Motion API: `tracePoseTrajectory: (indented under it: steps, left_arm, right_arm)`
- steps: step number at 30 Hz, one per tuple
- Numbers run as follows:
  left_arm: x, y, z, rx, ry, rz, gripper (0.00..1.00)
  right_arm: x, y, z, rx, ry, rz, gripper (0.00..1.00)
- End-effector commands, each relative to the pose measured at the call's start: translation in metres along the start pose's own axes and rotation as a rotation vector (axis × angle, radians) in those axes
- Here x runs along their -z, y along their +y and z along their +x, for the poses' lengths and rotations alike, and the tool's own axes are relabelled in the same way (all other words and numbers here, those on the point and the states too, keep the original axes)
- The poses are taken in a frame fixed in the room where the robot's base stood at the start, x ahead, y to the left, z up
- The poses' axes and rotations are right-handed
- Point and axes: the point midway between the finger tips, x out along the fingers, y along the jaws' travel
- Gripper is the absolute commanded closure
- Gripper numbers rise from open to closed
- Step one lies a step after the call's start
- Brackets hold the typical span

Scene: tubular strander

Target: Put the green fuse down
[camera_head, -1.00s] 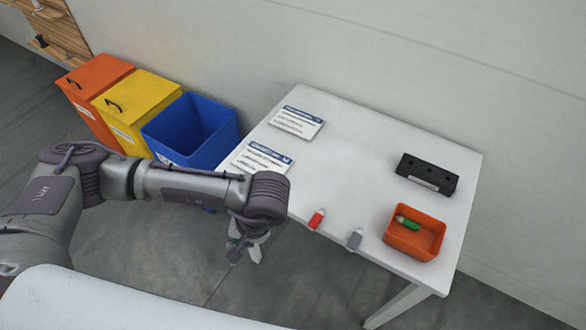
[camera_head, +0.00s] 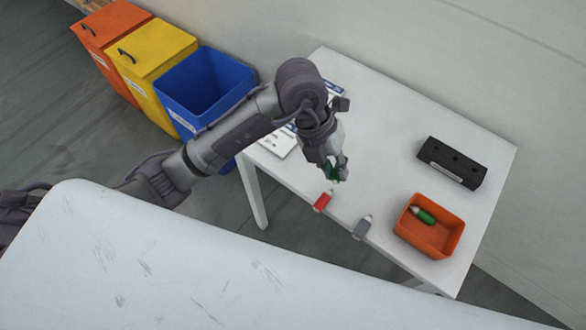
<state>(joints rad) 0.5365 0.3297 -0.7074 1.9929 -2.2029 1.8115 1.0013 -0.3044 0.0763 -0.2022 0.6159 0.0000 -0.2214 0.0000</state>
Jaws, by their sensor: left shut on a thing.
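My left gripper (camera_head: 337,177) is shut on a green fuse (camera_head: 332,171), which is mostly hidden by the fingers. It is over the near left part of the white table (camera_head: 400,130), just above a red fuse (camera_head: 322,201) in the picture. I cannot tell whether the held fuse touches the table. A second green fuse (camera_head: 424,214) lies in the orange tray (camera_head: 430,244) at the table's right. A grey fuse (camera_head: 362,227) lies near the table's front edge. My right gripper is not in view.
A black block with holes (camera_head: 452,163) stands at the right rear of the table. Printed sheets (camera_head: 277,142) lie at the left, partly behind my arm. Blue (camera_head: 205,90), yellow (camera_head: 150,60) and orange (camera_head: 108,35) bins stand left of the table. The table's middle is clear.

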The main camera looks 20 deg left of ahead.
Motion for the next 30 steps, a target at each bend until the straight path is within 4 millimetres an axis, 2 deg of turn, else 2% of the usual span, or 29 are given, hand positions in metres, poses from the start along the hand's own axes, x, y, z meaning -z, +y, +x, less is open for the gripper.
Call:
tracePoseTrajectory:
  steps: [5, 15, 18, 25, 30]
  left_arm:
    - [-0.005, 0.013, 0.001, -0.002, -0.029, -0.085, 1.0]
    - [-0.024, 0.096, 0.014, -0.004, -0.026, -0.086, 1.0]
    - [-0.029, 0.115, 0.018, -0.003, -0.028, -0.082, 1.0]
    - [-0.032, 0.132, 0.026, -0.001, -0.027, -0.079, 1.0]
    - [-0.032, 0.141, 0.049, 0.0, -0.026, -0.08, 1.0]
  right_arm:
    - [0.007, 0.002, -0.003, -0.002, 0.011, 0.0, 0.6]
    - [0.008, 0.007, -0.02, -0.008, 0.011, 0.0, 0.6]
    - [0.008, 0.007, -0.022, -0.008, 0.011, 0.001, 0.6]
    - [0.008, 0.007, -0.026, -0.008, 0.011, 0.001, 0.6]
    - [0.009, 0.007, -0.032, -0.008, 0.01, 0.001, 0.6]
